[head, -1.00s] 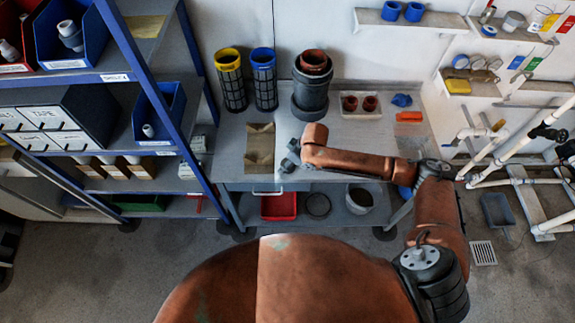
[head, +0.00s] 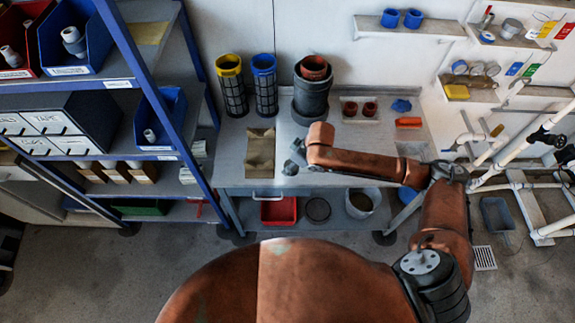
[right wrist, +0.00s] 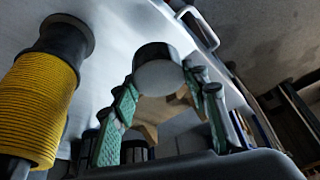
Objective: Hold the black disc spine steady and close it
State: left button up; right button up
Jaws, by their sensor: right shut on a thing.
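In the right wrist view, my right gripper (right wrist: 162,82), with green pads, is shut on a dark round piece (right wrist: 160,73) with a pale end face. I cannot tell whether this is the end of the black disc spine. A yellow ribbed stack (right wrist: 45,105) with a black flange (right wrist: 68,36) is to the left, apart from the fingers. In the head view my right arm reaches in from the right over the bench front, its grey end (head: 292,160) near the front edge. The fingers and held piece are not clearly visible there. My left gripper is not in view.
The bench (head: 238,168) carries a yellow-topped cage (head: 230,92), a blue-topped cage (head: 265,92), a dark grey housing (head: 311,98), a tray with two brown cups (head: 359,118) and a brown sheet (head: 260,152). A blue-framed shelf (head: 143,85) stands left.

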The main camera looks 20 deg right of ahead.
jog(key=s+d+r+p, duration=0.1)
jog(key=s+d+r, duration=0.2)
jog(key=s+r, duration=0.4)
jog(key=s, duration=0.4)
jog(key=shift+s+r, duration=0.25)
jog(key=shift+d, duration=0.1)
jog(key=w+r+m+h, duration=0.1)
jog(key=w+r+m, duration=0.2)
jog(key=r+m, duration=0.1)
jog(key=w+r+m+t+h, duration=0.1)
jog(key=w+r+m+h, duration=0.1)
jog(key=r, duration=0.5)
jog(key=w+m, duration=0.1)
jog(key=m, duration=0.1)
jog(key=shift+d+m, duration=0.15)
jog(key=shift+m, duration=0.25)
